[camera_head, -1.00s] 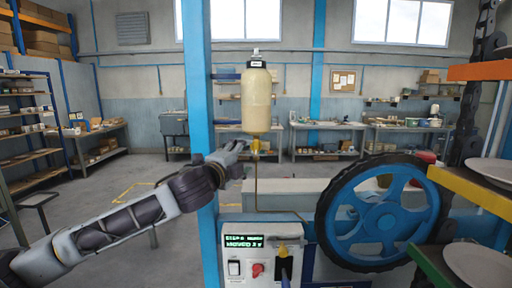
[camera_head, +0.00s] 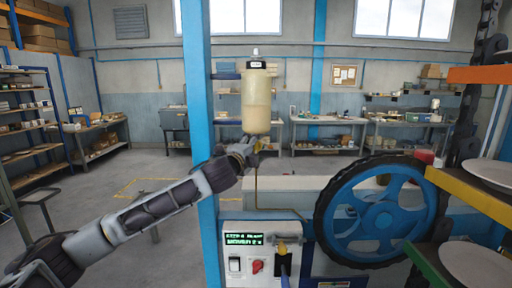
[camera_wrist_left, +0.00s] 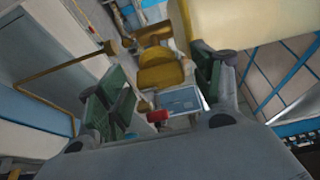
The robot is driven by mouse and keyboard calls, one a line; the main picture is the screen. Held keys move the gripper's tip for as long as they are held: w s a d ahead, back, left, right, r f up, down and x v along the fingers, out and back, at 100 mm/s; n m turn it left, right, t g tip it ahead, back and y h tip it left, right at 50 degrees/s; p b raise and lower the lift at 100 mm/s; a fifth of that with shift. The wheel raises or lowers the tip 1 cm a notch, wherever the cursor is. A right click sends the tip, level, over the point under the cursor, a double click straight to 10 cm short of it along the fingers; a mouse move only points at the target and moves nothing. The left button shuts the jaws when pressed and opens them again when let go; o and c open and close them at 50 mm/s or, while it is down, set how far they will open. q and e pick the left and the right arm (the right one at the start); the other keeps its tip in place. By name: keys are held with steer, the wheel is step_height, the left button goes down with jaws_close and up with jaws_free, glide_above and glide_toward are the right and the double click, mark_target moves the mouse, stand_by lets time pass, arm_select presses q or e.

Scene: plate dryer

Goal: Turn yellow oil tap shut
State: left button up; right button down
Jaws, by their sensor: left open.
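The yellow oil tap (camera_wrist_left: 165,75) sits between the open fingers of my left gripper (camera_wrist_left: 155,95) in the left wrist view. In the head view the gripper (camera_head: 250,148) is at the tap, just under the oil bottle (camera_head: 257,105), and hides most of it. The bottle is upright with a dark cap and cream-coloured oil. A thin brown pipe (camera_head: 257,190) runs down from the tap. I cannot tell whether the fingers touch the tap. My right gripper is not in view.
A blue post (camera_head: 197,80) stands just left of the bottle. Below is a control box (camera_head: 235,248) with a lit display, a white switch and a red knob. A large blue wheel (camera_head: 350,232) with a black rim stands right, beside plate-bearing racks (camera_head: 480,202).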

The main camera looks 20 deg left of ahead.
arm_select(q)
steer(key=shift+w, duration=0.6)
steer(key=shift+c, duration=0.3)
steer(key=c, duration=1)
